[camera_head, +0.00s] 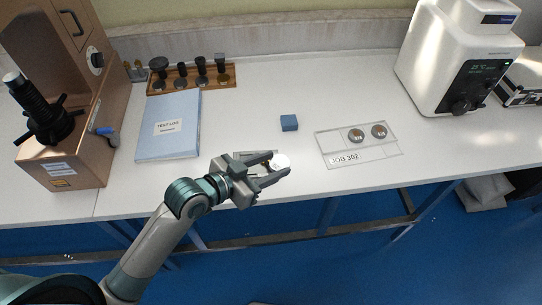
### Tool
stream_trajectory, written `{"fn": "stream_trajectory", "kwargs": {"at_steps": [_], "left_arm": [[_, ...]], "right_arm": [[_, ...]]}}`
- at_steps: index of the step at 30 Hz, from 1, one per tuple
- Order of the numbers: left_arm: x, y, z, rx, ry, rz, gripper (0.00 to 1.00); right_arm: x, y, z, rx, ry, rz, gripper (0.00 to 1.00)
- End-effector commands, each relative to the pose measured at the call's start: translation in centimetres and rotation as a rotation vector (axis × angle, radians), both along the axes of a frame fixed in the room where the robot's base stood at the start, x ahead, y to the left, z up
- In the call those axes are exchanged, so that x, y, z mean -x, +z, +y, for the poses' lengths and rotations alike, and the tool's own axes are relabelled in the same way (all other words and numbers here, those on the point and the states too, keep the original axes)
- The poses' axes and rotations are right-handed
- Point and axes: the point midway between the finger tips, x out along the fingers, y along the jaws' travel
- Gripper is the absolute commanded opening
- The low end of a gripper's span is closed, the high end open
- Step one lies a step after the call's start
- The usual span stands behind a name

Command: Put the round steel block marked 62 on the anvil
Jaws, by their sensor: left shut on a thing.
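My left gripper (280,164) is shut on a round, pale steel block (281,160), held between its fingertips near the table's front edge. Any mark on this block is too small to read. At the far left stands a copper-brown hardness tester (60,160). Its dark threaded spindle (38,108) has a handwheel, and a pale tip that may be the anvil (12,78) sits at its upper end. The held block is well to the right of the tester. My right gripper is not in view.
A clear tray (340,142) labelled JOB 302 holds two round steel blocks (356,135). A white tester (455,60) stands at right.

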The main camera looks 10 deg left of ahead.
Motion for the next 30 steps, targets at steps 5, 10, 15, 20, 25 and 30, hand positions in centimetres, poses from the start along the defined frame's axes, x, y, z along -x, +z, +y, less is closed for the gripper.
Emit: {"fn": "stream_trajectory", "kwargs": {"at_steps": [5, 10, 15, 20, 25, 30], "left_arm": [[-1.6, 1.6, 0.5, 0.002, 0.024, -0.007, 0.00], [-4.8, 5.2, 2.0, 0.003, 0.097, -0.013, 0.00], [-8.6, 11.0, 4.8, 0.006, 0.242, -0.016, 0.00], [-11.0, 17.2, 8.1, 0.009, 0.422, -0.016, 0.00], [-11.7, 22.1, 11.1, 0.008, 0.582, -0.013, 0.00], [-11.7, 24.8, 12.8, 0.005, 0.678, -0.007, 0.00]], "right_arm": [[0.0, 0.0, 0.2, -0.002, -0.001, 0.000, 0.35], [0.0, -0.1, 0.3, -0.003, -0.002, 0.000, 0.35], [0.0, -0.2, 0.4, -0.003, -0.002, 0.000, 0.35], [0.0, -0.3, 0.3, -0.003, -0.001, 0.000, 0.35], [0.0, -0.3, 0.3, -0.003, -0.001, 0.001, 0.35], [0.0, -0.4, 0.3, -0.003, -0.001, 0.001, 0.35]]}}
